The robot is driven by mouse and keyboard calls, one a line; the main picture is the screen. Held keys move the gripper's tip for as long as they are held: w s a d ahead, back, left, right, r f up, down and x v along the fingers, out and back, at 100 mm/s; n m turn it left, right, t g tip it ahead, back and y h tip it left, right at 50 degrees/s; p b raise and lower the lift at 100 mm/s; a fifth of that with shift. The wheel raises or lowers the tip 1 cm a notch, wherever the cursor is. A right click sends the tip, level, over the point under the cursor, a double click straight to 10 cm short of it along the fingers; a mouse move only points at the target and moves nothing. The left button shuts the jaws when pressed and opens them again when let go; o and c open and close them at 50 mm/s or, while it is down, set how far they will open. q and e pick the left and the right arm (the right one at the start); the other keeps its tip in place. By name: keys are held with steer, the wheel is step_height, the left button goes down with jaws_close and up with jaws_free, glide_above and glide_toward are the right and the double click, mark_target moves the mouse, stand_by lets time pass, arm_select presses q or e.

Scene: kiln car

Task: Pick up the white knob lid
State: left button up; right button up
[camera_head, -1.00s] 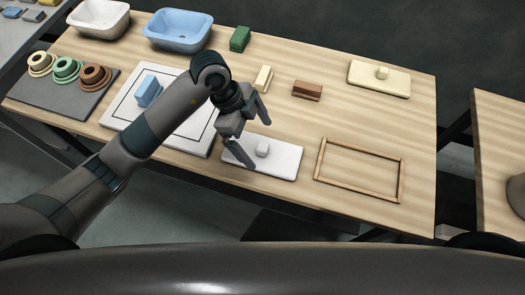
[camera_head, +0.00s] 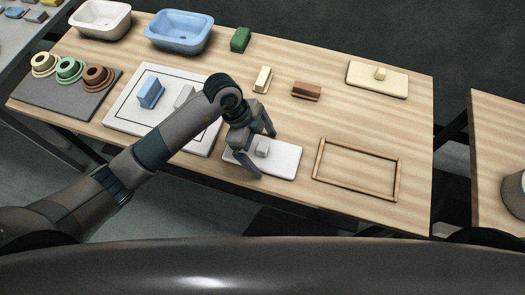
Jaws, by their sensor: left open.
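The white knob lid (camera_head: 283,159) is a flat white slab with a small block knob (camera_head: 262,149) on top. It lies on the wooden table near the front edge, left of a thin wooden frame. My left gripper (camera_head: 264,153) is open, with its fingers pointing down over the lid. One finger shows in front of the knob and the other behind it. I cannot tell whether either finger touches the knob or the lid. My right gripper is not in view.
The empty wooden frame (camera_head: 318,168) lies right of the lid. A cream knob lid (camera_head: 360,78) is at the back right. Brown (camera_head: 306,91), cream (camera_head: 262,79) and green (camera_head: 240,39) blocks stand behind the gripper. A white board (camera_head: 120,112) and basins (camera_head: 178,33) are left.

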mark_target(267, 147)
arm_select(q)
steer(key=c, duration=1.3)
steer(key=shift+r, duration=0.1)
steer(key=c, duration=0.4)
steer(key=shift+w, duration=0.1)
steer(key=shift+r, duration=0.1)
steer(key=shift+d+r, duration=0.1)
steer(key=shift+r, duration=0.35)
step_height(267, 147, up, 3)
steer(key=shift+b, duration=0.8)
steer(key=s+d+r, duration=0.2)
steer(key=s, duration=0.1)
steer(key=s+d+r+b, duration=0.1)
steer(key=s+d+r, duration=0.1)
steer(key=s+d, duration=0.1)
steer(key=s+d+r+b, duration=0.1)
steer(key=s+d+r, duration=0.1)
steer(key=s+r, duration=0.1)
steer(key=shift+d, duration=0.35)
